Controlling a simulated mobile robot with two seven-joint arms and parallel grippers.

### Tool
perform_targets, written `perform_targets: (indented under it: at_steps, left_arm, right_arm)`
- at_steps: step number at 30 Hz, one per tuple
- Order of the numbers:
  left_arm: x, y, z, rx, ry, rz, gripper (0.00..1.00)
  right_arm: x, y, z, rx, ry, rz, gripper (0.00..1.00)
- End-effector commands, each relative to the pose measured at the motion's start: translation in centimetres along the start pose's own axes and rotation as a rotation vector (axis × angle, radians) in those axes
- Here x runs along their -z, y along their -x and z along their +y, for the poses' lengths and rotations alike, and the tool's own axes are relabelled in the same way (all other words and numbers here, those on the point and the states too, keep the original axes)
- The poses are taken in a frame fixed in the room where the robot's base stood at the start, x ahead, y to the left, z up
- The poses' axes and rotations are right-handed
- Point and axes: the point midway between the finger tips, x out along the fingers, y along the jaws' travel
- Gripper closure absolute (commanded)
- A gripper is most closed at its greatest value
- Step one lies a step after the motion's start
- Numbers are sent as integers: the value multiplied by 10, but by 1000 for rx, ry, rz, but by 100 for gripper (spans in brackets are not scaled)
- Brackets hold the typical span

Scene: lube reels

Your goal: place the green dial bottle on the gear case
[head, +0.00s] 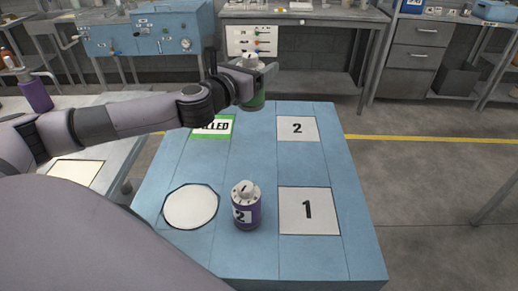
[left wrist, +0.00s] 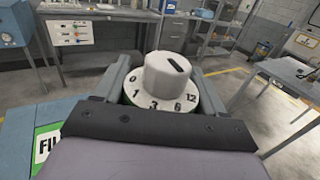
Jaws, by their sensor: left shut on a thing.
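The green dial bottle (head: 256,101) is in my left gripper (head: 254,76), held upright above the far edge of the blue-topped surface. In the left wrist view its white numbered dial (left wrist: 168,75) sits between the two fingers, and the body below is mostly hidden. The blue top (head: 250,150) carries a green-edged "FILLED" plate (head: 226,124), pads marked 2 (head: 297,128) and 1 (head: 308,209), and a blank white octagon (head: 190,206). No label tells which part is the gear case. My right gripper is not in view.
A purple dial bottle marked 2 (head: 246,210) stands between the octagon and pad 1. A grey side table (head: 104,120) with a purple bottle (head: 36,95) is at the left. Benches line the back wall.

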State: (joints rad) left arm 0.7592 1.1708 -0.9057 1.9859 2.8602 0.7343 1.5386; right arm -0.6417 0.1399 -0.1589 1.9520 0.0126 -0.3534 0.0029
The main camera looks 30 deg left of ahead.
Motion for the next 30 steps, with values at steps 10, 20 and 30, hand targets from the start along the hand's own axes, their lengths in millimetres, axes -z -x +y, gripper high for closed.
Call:
perform_targets:
  at_steps: [10, 20, 30]
  left_arm:
    - [15, -2, -9, 19, 3, -1, 71]
    - [53, 0, -1, 0, 10, 3, 71]
    - [135, 0, 1, -4, 4, 3, 71]
  right_arm:
    - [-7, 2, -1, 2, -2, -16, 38]
    - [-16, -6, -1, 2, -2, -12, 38]
    - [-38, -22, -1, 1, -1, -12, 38]
